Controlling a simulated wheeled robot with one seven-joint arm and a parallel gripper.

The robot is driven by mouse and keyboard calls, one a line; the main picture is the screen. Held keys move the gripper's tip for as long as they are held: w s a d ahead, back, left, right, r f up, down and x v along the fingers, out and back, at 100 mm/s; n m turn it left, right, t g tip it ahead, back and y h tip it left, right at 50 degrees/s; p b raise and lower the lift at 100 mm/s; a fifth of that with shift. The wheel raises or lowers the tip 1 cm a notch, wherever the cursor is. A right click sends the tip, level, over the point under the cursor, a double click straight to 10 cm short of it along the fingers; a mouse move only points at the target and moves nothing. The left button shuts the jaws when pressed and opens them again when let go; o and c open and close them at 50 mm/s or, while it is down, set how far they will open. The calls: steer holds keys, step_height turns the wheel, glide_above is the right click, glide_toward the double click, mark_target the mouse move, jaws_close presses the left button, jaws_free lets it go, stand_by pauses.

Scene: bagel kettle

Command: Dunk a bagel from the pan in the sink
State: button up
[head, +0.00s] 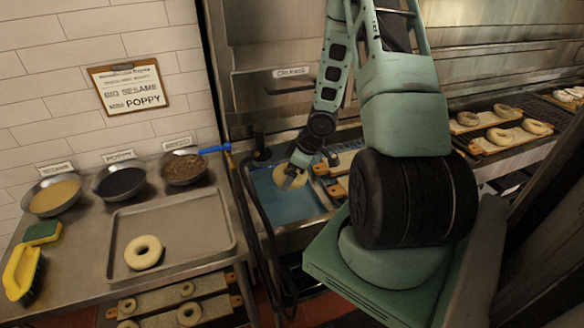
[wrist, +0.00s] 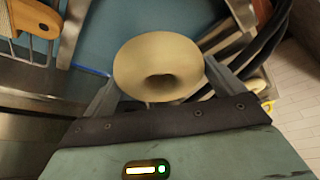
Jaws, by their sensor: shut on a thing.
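My gripper (head: 299,163) is shut on a pale bagel (head: 289,177) and holds it over the blue water of the sink (head: 275,204). In the wrist view the bagel (wrist: 158,68) sits between the fingers, with the blue water (wrist: 110,28) behind it. I cannot tell whether the bagel touches the water. Another pale bagel (head: 144,252) lies on the metal pan (head: 205,238) on the counter to the left.
Three bowls stand along the wall: yellow seeds (head: 55,197), dark seeds (head: 119,182) and brown topping (head: 184,168). A sponge (head: 42,233) and yellow brush (head: 21,272) lie at the left. Boards with bagels (head: 500,135) are at the right. A dark hose (head: 243,215) hangs beside the sink.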

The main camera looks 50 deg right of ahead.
step_height(320, 180, down, 16)
steer(key=b, duration=1.5)
steer(key=shift+f, duration=0.25)
steer(key=shift+r, duration=0.15)
stand_by(0.5)
step_height(320, 180, up, 13)
steer(key=p, duration=1.4)
